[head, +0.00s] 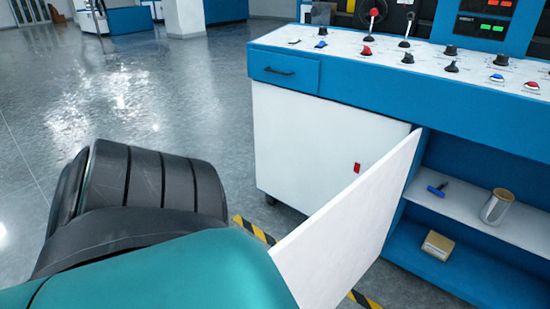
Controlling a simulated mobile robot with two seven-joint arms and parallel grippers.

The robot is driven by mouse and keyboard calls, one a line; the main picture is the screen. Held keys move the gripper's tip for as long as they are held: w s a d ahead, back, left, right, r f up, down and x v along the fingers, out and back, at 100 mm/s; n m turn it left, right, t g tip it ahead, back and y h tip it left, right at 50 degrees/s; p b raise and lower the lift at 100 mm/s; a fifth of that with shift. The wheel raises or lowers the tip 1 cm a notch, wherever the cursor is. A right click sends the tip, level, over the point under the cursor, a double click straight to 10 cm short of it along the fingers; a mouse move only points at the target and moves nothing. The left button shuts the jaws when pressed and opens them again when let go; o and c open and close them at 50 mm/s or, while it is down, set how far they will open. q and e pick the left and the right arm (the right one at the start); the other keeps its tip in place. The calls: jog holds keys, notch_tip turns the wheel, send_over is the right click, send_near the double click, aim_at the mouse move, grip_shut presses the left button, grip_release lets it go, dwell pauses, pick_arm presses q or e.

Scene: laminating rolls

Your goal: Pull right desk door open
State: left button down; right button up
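The white desk door (350,222) on the right side of the blue desk stands open. It swings out from the desk front toward the lower middle of the view, and its near lower part is partly hidden behind a teal and black arm link of mine. The open compartment (470,215) behind it shows blue walls and a shelf. The left white front panel (308,140) is closed. Neither gripper is visible, so I cannot see whether either touches the door.
A small blue tool (438,188) and a metal can (496,206) lie on the shelf (475,208). A small box (438,245) sits on the compartment floor. The control panel top (420,60) holds several knobs and levers. Open shiny floor (110,100) lies left of the desk.

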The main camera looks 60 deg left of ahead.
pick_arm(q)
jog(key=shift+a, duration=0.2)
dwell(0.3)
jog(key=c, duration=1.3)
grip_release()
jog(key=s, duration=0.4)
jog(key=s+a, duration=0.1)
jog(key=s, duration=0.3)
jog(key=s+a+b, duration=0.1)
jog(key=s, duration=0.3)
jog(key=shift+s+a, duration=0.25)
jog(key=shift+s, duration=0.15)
